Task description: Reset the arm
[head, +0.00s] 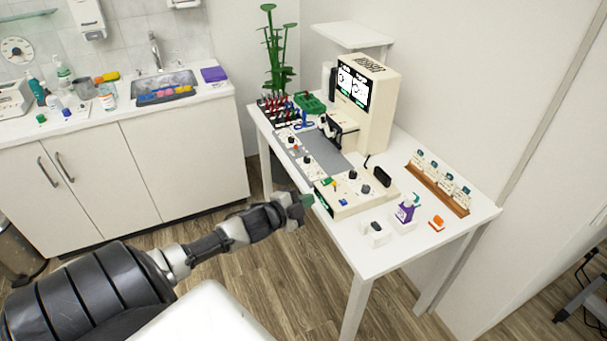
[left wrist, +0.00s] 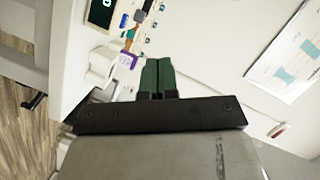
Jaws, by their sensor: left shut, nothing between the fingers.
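My left arm (head: 190,253) comes in from the lower left in the head view and reaches toward the white table. My left gripper (head: 306,201) is at the table's left front edge, close to the cream control box (head: 345,201); I cannot tell whether they touch. In the left wrist view the green fingers of my left gripper (left wrist: 157,64) are together, with nothing between them. My right arm is not in view.
The white table (head: 375,253) holds a cream machine with a screen (head: 366,100), a wooden rack (head: 439,187), a purple item (head: 405,211) and an orange item (head: 437,223). A counter with a sink (head: 165,84) stands at the left. The floor between is clear.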

